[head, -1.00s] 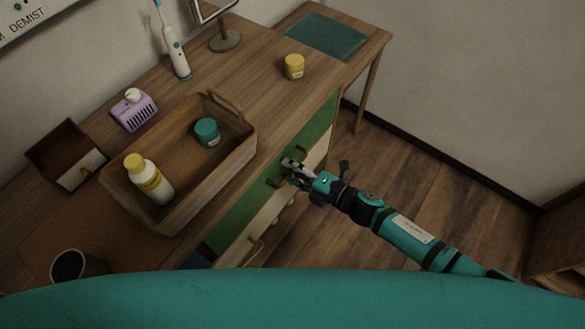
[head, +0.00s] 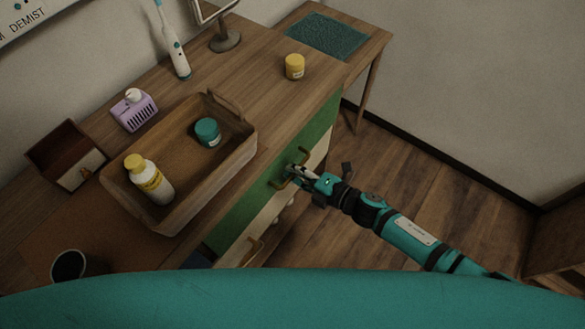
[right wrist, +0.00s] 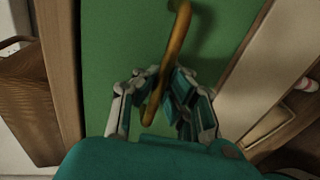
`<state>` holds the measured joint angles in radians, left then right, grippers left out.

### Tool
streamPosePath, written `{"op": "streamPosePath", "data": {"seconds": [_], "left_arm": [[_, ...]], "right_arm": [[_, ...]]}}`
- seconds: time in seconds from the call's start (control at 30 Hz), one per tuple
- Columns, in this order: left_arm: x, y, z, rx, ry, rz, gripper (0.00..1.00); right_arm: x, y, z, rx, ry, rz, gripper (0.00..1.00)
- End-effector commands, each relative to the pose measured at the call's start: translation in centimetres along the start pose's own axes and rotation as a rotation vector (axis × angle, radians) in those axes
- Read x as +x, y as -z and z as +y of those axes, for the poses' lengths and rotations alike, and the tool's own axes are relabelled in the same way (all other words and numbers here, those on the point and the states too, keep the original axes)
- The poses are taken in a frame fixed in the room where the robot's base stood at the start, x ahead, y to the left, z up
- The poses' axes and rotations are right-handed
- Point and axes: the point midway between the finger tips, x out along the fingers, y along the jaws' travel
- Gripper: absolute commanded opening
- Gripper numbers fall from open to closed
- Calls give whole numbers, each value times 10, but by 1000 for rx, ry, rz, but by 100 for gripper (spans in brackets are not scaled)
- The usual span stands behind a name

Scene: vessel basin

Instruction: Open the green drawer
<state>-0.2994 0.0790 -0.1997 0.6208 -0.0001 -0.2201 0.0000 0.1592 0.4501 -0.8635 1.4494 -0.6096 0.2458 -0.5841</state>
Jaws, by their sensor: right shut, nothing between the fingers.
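The green drawer (head: 318,127) is in the desk front, its face flush with the desk as far as I can see. Its brass bar handle (head: 279,184) is partly hidden by my right gripper. My right gripper (head: 296,171) is at the handle, its arm coming in from the right. In the right wrist view the green front (right wrist: 115,40) fills the middle, and the handle (right wrist: 178,42) runs down to the fingers (right wrist: 160,105). The fingers are shut with nothing held between them; whether they touch the handle I cannot tell. My left gripper is not in view.
A wooden tray (head: 235,160) on the desk holds a yellow-capped bottle (head: 150,180) and a teal jar (head: 207,132). A yellow jar (head: 295,66) stands near the desk edge. Pale drawers (head: 262,226) are below the green one. The floor (head: 430,170) to the right is clear.

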Motion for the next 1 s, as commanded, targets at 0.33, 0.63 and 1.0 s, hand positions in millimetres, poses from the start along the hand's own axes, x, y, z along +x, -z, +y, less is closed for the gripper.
{"op": "streamPosePath", "data": {"seconds": [0.33, 0.63, 1.0], "left_arm": [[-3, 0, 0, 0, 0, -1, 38], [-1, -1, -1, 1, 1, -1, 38], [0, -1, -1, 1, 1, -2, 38]], "right_arm": [[-65, 0, -16, 1, 7, -1, 0], [-140, 0, -31, 0, 6, -1, 0], [-198, 0, -42, -1, 2, 0, 0]]}}
